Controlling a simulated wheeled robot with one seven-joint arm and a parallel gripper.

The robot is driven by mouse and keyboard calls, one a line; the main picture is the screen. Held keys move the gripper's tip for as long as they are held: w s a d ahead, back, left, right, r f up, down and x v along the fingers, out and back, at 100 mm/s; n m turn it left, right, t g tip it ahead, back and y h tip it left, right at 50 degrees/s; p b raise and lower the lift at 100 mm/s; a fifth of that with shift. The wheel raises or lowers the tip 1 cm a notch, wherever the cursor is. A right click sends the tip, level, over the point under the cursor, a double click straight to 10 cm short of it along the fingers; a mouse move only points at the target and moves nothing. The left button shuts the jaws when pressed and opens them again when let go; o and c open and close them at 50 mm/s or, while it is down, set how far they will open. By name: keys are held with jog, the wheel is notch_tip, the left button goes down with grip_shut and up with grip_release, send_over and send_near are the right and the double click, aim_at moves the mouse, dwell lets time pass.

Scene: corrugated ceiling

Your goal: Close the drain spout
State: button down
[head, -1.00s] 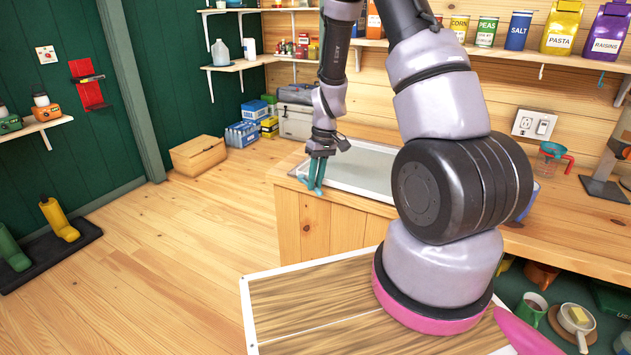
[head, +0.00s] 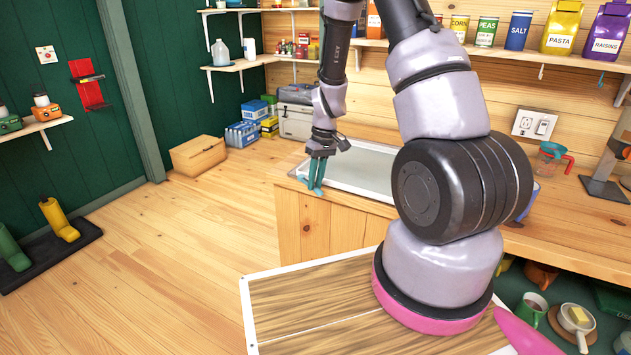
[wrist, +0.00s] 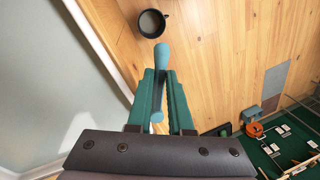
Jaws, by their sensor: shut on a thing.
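My gripper (head: 313,183) points down at the left end of the wooden counter, beside the near left corner of a pale basin (head: 365,165). In the wrist view my gripper (wrist: 160,74) has its teal fingers shut on a blue-teal piece (wrist: 162,56), which seems to be part of the drain spout. Its rounded end sticks out past the fingertips, and a small round part (wrist: 157,117) shows between the fingers. The fingers hide its middle, so I cannot tell whether the spout is open or closed.
A dark mug-like container (wrist: 152,24) stands below, just beyond the spout's end in the wrist view. The basin's pale rim (wrist: 98,52) runs along the left there. A cardboard box (head: 198,156) sits on the floor by the wall. The wooden floor left of the counter is clear.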

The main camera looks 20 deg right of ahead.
dwell(0.5)
jog(key=n, duration=0.1)
jog(key=d+n, duration=0.1)
jog(key=shift+w+d+n+g, duration=0.25)
jog(key=shift+w+n+g, duration=0.05)
jog(key=shift+w, duration=0.1)
jog(key=c, duration=0.8)
grip_release()
